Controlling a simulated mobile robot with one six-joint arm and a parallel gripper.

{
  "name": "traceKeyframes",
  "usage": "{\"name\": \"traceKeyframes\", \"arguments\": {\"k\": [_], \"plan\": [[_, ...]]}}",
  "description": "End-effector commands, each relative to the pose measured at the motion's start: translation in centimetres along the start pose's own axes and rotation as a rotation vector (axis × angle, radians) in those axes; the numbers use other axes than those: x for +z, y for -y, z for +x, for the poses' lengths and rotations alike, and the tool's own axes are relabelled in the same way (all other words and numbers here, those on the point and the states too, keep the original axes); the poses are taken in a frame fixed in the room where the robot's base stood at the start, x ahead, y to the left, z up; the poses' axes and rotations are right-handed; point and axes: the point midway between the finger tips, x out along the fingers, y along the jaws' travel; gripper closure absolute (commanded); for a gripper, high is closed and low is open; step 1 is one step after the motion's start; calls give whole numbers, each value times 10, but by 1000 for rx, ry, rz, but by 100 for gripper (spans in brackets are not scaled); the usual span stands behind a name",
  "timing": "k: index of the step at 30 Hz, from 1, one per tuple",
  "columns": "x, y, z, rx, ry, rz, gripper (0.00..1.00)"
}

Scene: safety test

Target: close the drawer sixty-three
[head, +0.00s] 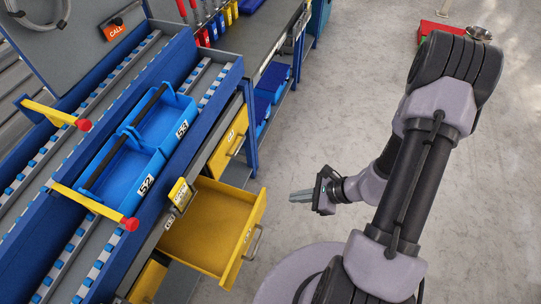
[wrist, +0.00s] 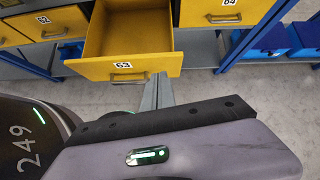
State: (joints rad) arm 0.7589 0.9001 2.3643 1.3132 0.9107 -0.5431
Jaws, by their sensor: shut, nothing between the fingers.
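The yellow drawer 63 (wrist: 95,68) stands pulled open in the wrist view, its label and grey handle on the front panel. In the head view the open drawer (head: 207,232) juts out to the right from under the conveyor bench, and its inside looks empty. My gripper (head: 300,196) is shut and empty, to the right of the drawer's front and apart from it in the head view. In the wrist view my gripper's fingers (wrist: 158,92) point toward the right end of the drawer front; I cannot tell whether they touch.
A closed yellow drawer 64 (wrist: 225,12) is to the right. Blue bins (wrist: 275,42) sit on a shelf beyond it. Blue totes (head: 124,172) marked 52 and 53 rest on the conveyor above. The grey floor (head: 310,130) right of the bench is clear.

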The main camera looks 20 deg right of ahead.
Motion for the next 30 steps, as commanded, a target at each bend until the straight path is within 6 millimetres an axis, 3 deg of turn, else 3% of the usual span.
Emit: {"name": "traceKeyframes", "arguments": {"k": [3, 6, 21, 30], "plan": [[-31, -14, 14, -25, -5, 137, 100], [-38, -17, 22, -31, -8, 165, 100], [-37, -14, 124, -27, -8, 157, 100], [-11, -8, 145, -30, -8, 158, 100]]}}
